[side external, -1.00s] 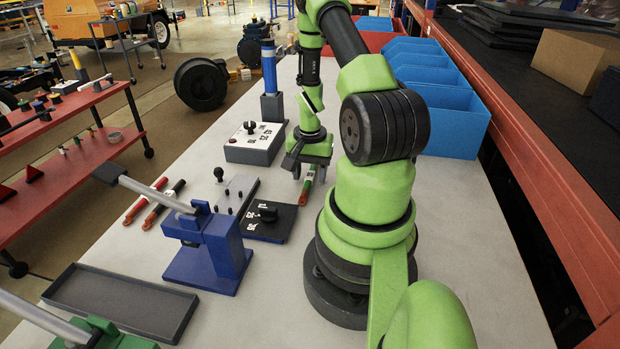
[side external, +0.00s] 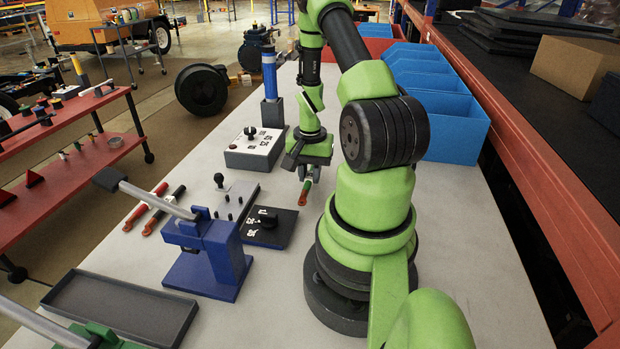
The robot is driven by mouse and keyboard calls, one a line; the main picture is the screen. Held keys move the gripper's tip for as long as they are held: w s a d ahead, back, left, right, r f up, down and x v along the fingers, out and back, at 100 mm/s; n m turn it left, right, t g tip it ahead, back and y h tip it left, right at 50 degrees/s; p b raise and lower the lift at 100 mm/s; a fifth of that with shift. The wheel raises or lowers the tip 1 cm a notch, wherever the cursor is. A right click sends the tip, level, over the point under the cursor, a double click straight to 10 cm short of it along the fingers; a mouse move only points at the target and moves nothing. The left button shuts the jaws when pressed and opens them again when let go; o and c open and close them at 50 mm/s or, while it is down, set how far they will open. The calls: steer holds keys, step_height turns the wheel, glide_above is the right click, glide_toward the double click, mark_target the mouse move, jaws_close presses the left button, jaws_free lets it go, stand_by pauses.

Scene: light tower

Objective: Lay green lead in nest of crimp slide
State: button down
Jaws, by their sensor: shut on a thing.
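My gripper (side external: 309,175) points down over the table right of the control box, shut on a thin lead. The lead (side external: 304,192) shows a red end below the jaws; its upper part is mostly hidden by the fingers, with a little green showing. I cannot tell whether it touches the table. Left of and nearer than the gripper are a grey plate with a black ball knob (side external: 234,204) and a black plate with a round knob and white marks (side external: 283,227). I cannot tell which is the crimp slide, and no nest is clear.
A blue lever press (side external: 210,262) stands in front of the plates. Two other leads, one red (side external: 146,205) and one dark (side external: 164,210), lie to its left. A grey tray (side external: 120,310) is at front left. A white-topped box (side external: 255,147) and blue bins (side external: 440,115) stand behind.

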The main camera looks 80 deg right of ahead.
step_height(320, 180, up, 8)
steer(key=shift+r, duration=0.2)
steer(key=shift+w+r, duration=0.1)
steer(key=w+a+r+n, duration=0.3)
steer(key=w+a+n, duration=0.2)
steer(key=w, duration=0.2)
steer(key=w+a+r+n, duration=0.3)
steer(key=w+a+n, duration=0.2)
steer(key=w+a, duration=0.1)
steer(key=w+a+r+n, duration=0.2)
steer(key=a+r+n, duration=0.15)
steer(key=a, duration=0.35)
steer(key=w+a+r+n, duration=0.2)
steer(key=a+n, duration=0.3)
steer(key=a, duration=0.1)
glide_toward(305, 194)
steer(key=shift+a+m, duration=0.1)
steer(key=shift+m, duration=0.15)
step_height(305, 194, down, 10)
steer(key=shift+r, duration=0.1)
